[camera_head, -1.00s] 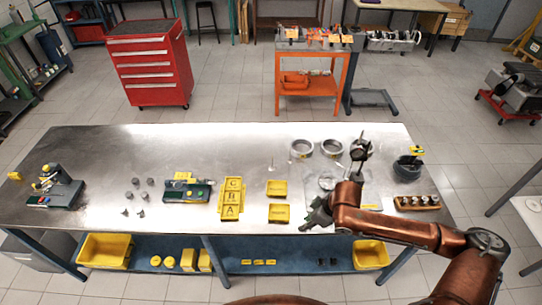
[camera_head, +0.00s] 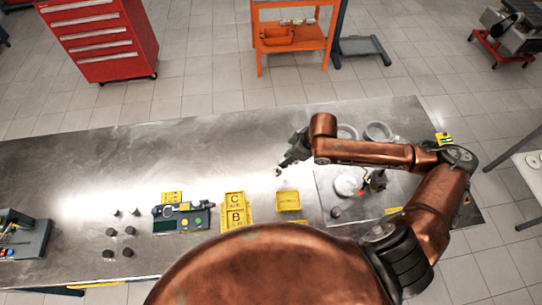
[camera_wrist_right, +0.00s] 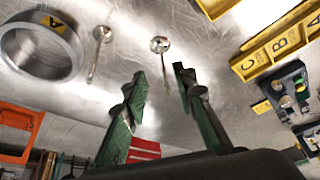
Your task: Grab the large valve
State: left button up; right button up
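Two metal valves show in the right wrist view, each with a round head and a thin stem. One valve (camera_wrist_right: 160,45) lies ahead between the fingertips; its head looks slightly larger. The other valve (camera_wrist_right: 101,34) is to its left. My right gripper (camera_wrist_right: 159,71) is open, with nothing between its green fingers, and the nearer valve is apart from them. In the head view the right gripper (camera_head: 287,162) is over the table behind the yellow trays, and a small pale valve head (camera_head: 277,172) shows beside it. My left gripper is not in view.
A metal ring (camera_wrist_right: 40,50) is left of the valves in the wrist view. A yellow lettered rack (camera_head: 234,208), a yellow tray (camera_head: 289,201) and a device with buttons (camera_head: 181,217) stand on the metal table (camera_head: 110,170). The table's back left is clear.

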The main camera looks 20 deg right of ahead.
aim_at(277, 171)
jog(key=x, duration=0.3)
jog(key=shift+a, duration=0.1)
jog(key=x, duration=0.3)
jog(key=shift+w+a+f, duration=0.2)
jog(key=shift+a, duration=0.15)
jog(key=shift+w+a+f, duration=0.1)
jog(key=shift+f, duration=0.35)
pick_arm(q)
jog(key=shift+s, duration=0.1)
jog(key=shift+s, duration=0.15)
pick_arm(e)
jog(key=shift+c, duration=0.7)
jog(key=shift+c, duration=0.7)
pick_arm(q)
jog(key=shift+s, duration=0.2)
pick_arm(e)
grip_shut()
